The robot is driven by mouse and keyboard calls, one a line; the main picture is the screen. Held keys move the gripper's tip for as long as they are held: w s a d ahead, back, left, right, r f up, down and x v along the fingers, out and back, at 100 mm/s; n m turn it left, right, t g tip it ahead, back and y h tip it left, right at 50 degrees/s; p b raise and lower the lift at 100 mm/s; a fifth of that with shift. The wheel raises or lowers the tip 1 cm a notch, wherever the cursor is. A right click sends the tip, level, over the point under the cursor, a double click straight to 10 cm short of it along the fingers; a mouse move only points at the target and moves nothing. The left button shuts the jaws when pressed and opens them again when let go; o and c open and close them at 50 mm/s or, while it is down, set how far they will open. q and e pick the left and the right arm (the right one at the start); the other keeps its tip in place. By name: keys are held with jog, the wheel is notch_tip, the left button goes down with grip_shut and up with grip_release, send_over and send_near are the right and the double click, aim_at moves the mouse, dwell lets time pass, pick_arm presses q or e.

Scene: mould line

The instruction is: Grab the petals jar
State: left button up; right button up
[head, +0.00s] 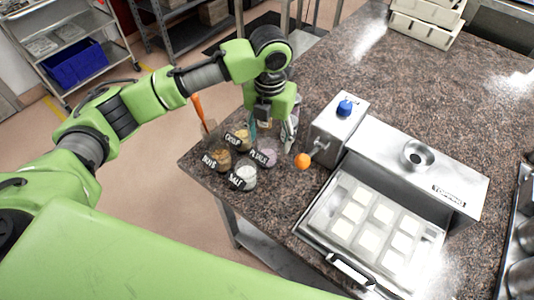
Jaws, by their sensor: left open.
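The petals jar (269,158), a small clear jar with pinkish contents and a "PETALS" label, stands on the brown stone counter (400,75) near its left corner. My left gripper (271,138) points down just behind the petals jar in the head view. Its fingers are apart, with nothing seen between them. I cannot tell its exact height above the counter. My right gripper is not in view.
The buds jar (221,161), gold jar (243,142) and salt jar (246,180) stand close by. An orange-handled tool (198,108) rises beside them.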

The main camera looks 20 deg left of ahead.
aim_at(267, 150)
pick_arm(q)
jog(key=shift+w+f, duration=0.1)
jog(key=shift+f, duration=0.4)
jog(key=shift+w+f, duration=0.1)
jog(key=shift+f, duration=0.15)
jog(key=shift+a+f+p, duration=0.3)
jog(key=shift+f+p, duration=0.55)
jog(key=shift+f, duration=0.05)
notch_tip(267, 150, down, 2)
jog(key=shift+a+f+p, duration=0.1)
jog(key=shift+f+p, duration=0.1)
jog(key=shift+p, duration=0.15)
jog(key=shift+w+f, duration=0.1)
jog(key=shift+f, duration=0.35)
jog(key=shift+c, duration=0.5)
jog(key=c, duration=1.2)
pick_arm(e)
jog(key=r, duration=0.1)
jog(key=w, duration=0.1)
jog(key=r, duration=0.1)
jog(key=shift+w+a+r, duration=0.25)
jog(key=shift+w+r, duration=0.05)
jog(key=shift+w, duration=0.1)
